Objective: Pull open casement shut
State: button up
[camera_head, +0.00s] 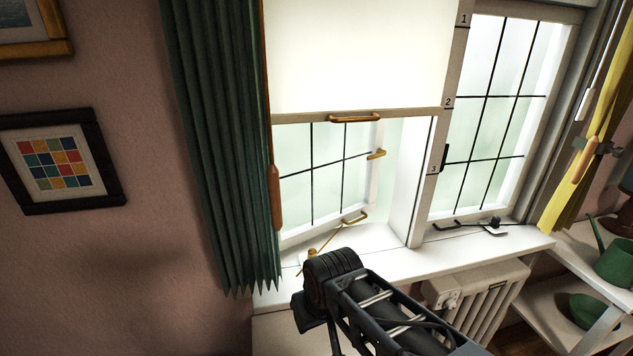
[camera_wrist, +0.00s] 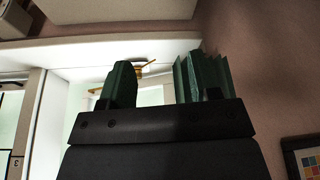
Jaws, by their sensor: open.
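The left casement (camera_head: 325,175) stands swung outward, with a gap between its right edge and the white post (camera_head: 412,180). A brass handle (camera_head: 376,154) sits on its right edge and another brass handle (camera_head: 354,218) near its bottom corner. A thin brass stay (camera_head: 324,242) lies by the sill (camera_head: 375,250). In the wrist view, brass hardware (camera_wrist: 140,70) shows partly behind a finger. My gripper (camera_wrist: 160,80) is open, its two dark green ribbed fingers apart with nothing between them.
A blind (camera_head: 355,55) covers the casement's upper part. A green curtain (camera_head: 225,150) hangs on the left. The right casement (camera_head: 490,120) looks shut. A radiator (camera_head: 495,300) stands below the sill, with shelves and a green watering can (camera_head: 615,262) at right.

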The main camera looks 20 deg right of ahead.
aim_at(287, 239)
jog(key=u, duration=1.05)
jog(key=k, duration=1)
jog(key=z, duration=1.45)
jog(key=i, duration=1)
jog(key=u, duration=0.05)
